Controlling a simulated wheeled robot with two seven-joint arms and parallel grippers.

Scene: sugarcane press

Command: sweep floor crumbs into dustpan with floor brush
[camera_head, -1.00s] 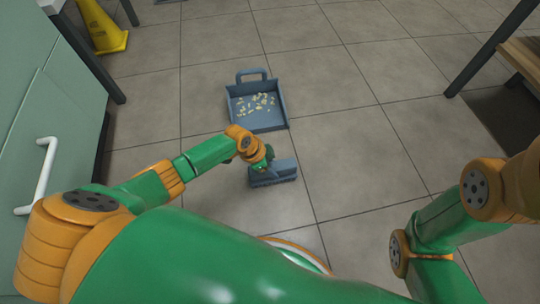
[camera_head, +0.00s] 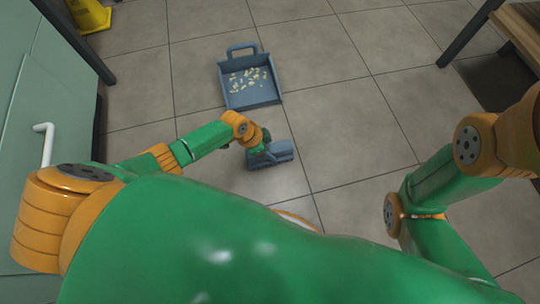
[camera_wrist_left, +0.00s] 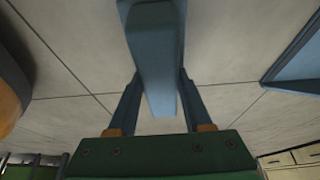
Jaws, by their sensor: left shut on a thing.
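The blue-grey dustpan (camera_head: 268,97) lies on the tiled floor with its handle at the far side. Several yellowish crumbs (camera_head: 247,79) are scattered inside it. The blue-grey floor brush (camera_head: 274,154) is at the floor on the near side of the dustpan, apart from it; I cannot tell whether its bristles touch. My left gripper (camera_head: 262,141) is shut on the brush handle. The left wrist view shows the handle (camera_wrist_left: 155,55) between the two fingers (camera_wrist_left: 157,90), and part of the dustpan (camera_wrist_left: 300,62) at right. My right arm shows, but its gripper does not.
A green cabinet (camera_head: 55,110) with a white handle stands at the left. A yellow floor sign (camera_head: 90,15) is at the far left. A dark leg and wooden bench (camera_head: 520,35) are at the upper right. The floor around the dustpan is clear.

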